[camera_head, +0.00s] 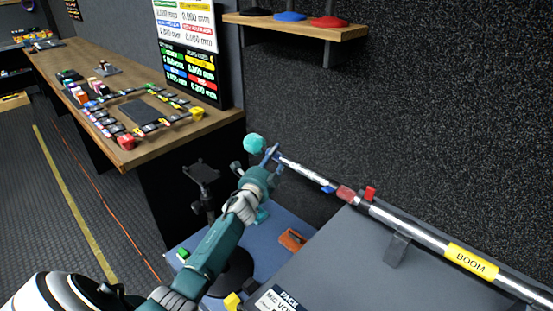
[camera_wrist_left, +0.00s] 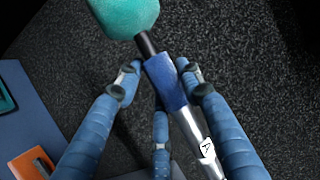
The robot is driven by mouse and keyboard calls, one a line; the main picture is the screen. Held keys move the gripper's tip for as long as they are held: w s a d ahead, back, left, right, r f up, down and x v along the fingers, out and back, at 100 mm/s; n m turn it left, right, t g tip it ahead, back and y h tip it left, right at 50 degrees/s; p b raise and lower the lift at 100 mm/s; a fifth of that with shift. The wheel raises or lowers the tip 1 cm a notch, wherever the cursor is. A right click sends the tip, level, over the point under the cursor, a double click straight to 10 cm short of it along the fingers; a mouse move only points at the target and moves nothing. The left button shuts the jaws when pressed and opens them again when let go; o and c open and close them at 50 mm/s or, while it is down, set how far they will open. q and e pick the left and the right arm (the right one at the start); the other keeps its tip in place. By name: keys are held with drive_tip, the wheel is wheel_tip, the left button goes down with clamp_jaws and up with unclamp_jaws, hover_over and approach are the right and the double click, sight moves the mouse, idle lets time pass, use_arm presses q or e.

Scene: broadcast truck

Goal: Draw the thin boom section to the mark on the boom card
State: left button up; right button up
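The boom (camera_head: 418,227) is a silver pole with a yellow BOOM label (camera_head: 470,262), slanting up leftward over a grey case top. Its thin section (camera_head: 303,174) runs from a blue collar and red clamp (camera_head: 345,193) to a teal foam tip (camera_head: 254,144). My left gripper (camera_head: 271,160) is at the thin end just behind the foam. In the left wrist view its fingers (camera_wrist_left: 160,88) straddle the blue sleeve (camera_wrist_left: 165,82). A gap shows between the left finger and the sleeve; the right finger overlaps its edge. I cannot identify a boom card. My right gripper is out of view.
A grey case top (camera_head: 340,260) lies below the boom, with a bracket (camera_head: 397,248) by the pole and a PACK card (camera_head: 282,300) in front. A wooden counter (camera_head: 140,150) with small items stands left. A shelf (camera_head: 295,27) hangs on the dark wall behind.

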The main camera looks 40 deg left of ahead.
use_arm(q)
drive_tip(key=shift+o, duration=1.4)
drive_tip(key=v, duration=1.2)
